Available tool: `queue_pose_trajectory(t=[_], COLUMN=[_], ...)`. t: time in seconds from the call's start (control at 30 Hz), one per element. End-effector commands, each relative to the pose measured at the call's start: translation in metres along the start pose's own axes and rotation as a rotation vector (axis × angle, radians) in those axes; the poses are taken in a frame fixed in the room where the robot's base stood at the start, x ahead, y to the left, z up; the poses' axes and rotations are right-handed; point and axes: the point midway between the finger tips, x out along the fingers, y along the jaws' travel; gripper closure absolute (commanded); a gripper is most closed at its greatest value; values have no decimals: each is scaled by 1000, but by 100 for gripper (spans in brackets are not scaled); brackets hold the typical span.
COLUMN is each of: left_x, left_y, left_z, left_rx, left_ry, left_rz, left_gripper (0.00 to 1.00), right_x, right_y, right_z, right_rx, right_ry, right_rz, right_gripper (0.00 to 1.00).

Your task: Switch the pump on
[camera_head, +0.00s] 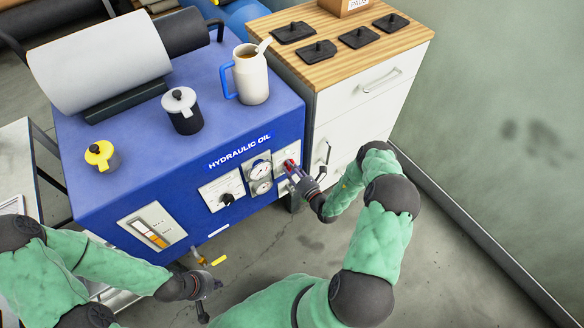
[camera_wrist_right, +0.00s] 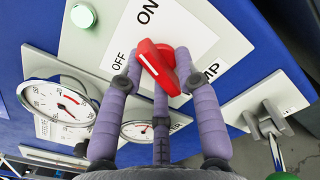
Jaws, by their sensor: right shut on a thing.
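The pump switch is a red knob (camera_wrist_right: 158,68) on a white plate (camera_wrist_right: 190,30) lettered OFF and ON. In the wrist view its white mark slants toward the upper left, on the OFF side. In the head view the knob (camera_head: 290,164) is on the front of the blue hydraulic oil unit (camera_head: 150,188). My right gripper (camera_head: 296,174) is shut on the knob, with purple fingers on both sides of it in the wrist view (camera_wrist_right: 158,84). My left gripper (camera_head: 211,297) hangs low in front of the unit, empty, its fingers apart.
Two gauges (camera_head: 260,170) and a black dial (camera_head: 227,199) sit left of the switch. A lever handle (camera_wrist_right: 268,122) is close by in the wrist view. A jug (camera_head: 250,75) and lidded pots stand on top. A white cabinet (camera_head: 350,110) stands right; open floor lies in front.

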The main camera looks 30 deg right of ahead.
Motion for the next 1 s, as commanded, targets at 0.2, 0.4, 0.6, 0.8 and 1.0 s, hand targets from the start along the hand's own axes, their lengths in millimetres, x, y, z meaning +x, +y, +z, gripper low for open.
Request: queue_pose_trajectory(t=[0.2, 0.4, 0.6, 0.8, 1.0], left_x=[-3, -3, -4, -4, -4], left_y=[1, 1, 1, 1, 1], left_z=[0, 0, 0, 0, 0], left_rx=[0, 0, 0, 0, 0], left_ry=[0, 0, 0, 0, 0], left_rz=[0, 0, 0, 0, 0], left_gripper=[100, 100, 100, 100, 100], right_x=[-2, -1, -1, -1, -1], right_y=[8, 8, 8, 8, 7], right_z=[-5, -4, -4, -4, -3], right_rx=[96, 131, 138, 138, 135], right_ry=[11, 10, 10, 10, 8], right_rz=[14, 14, 15, 15, 12], right_gripper=[100, 100, 99, 99, 55])
